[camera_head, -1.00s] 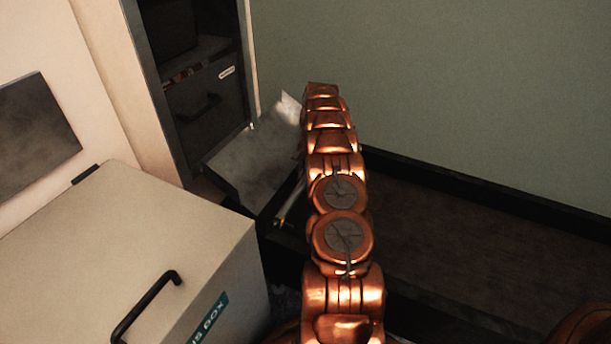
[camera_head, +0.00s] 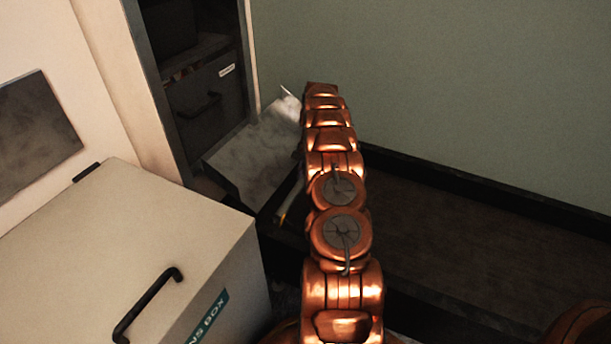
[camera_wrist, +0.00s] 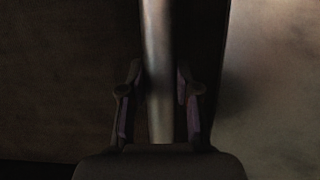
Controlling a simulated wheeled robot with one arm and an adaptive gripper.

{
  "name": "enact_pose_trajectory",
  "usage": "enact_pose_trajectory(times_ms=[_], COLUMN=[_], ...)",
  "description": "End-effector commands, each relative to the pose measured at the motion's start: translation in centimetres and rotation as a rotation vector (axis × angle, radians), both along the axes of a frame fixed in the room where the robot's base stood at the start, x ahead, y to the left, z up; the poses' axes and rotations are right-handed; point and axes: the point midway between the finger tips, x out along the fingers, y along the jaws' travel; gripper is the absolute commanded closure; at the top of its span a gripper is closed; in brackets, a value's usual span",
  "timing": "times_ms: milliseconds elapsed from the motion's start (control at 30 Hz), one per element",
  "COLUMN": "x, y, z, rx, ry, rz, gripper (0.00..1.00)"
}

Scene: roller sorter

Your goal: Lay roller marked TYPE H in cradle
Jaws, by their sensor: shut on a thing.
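A pale metal roller (camera_wrist: 159,70) runs lengthwise through the middle of the wrist view. My gripper (camera_wrist: 160,88) is shut on it, with one finger at each side of the roller. Any marking on the roller cannot be read, and its far end is out of the frame. In the head view my arm hides my gripper. A thin light rod (camera_head: 288,203) shows just left of my arm; I cannot tell if it is the held roller. I cannot make out the cradle for certain in either view.
A pale sloped plate (camera_head: 255,150) lies in front of a dark cabinet (camera_head: 205,100) at the back left. A large beige box (camera_head: 130,230) with a black handle stands at the front left. A dark, empty-looking surface (camera_head: 450,225) lies to the right, below the green wall.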

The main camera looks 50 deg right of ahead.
Motion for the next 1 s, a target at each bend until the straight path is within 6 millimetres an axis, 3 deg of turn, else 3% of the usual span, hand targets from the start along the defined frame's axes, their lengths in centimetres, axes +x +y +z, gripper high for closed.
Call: enact_pose_trajectory(times_ms=[1000], x=[-0.16], y=[0.13], z=[-1.18], rx=[0.004], ry=[0.005], rz=[0.0], gripper=[1.0])
